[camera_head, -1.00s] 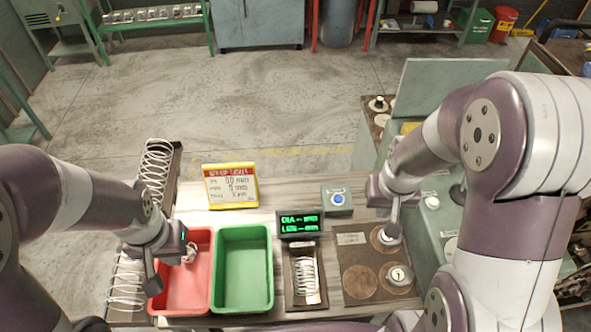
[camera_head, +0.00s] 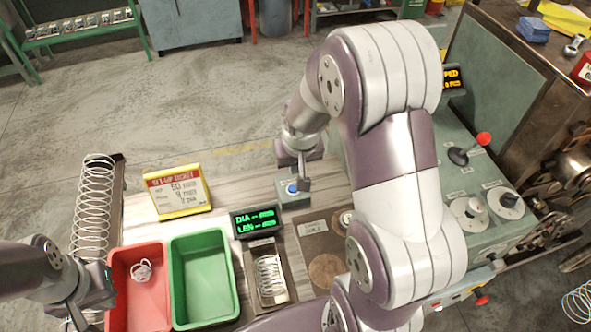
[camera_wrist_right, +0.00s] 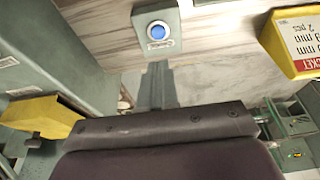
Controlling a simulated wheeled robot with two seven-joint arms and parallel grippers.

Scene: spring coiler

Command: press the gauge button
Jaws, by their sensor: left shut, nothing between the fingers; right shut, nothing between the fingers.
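The gauge button is a blue round button (camera_head: 292,188) on a small grey-green box (camera_head: 284,199) right of the gauge display (camera_head: 256,220). In the right wrist view the blue button (camera_wrist_right: 156,32) shows whole, just beyond the fingertips. My right gripper (camera_head: 304,184) is shut and empty, pointing down close beside the button; I cannot tell whether it touches. It also shows in the right wrist view (camera_wrist_right: 157,68). A spring (camera_head: 269,278) lies in the gauge tray below the display. My left gripper (camera_head: 96,300) is shut and empty at the left of the red bin.
A red bin (camera_head: 121,256) holding a small coil and an empty green bin (camera_head: 172,270) stand left of the gauge. A yellow-framed ticket sign (camera_head: 178,192) stands behind them. A long coil (camera_head: 92,205) lies far left. The coiler panel (camera_head: 490,232) is at the right.

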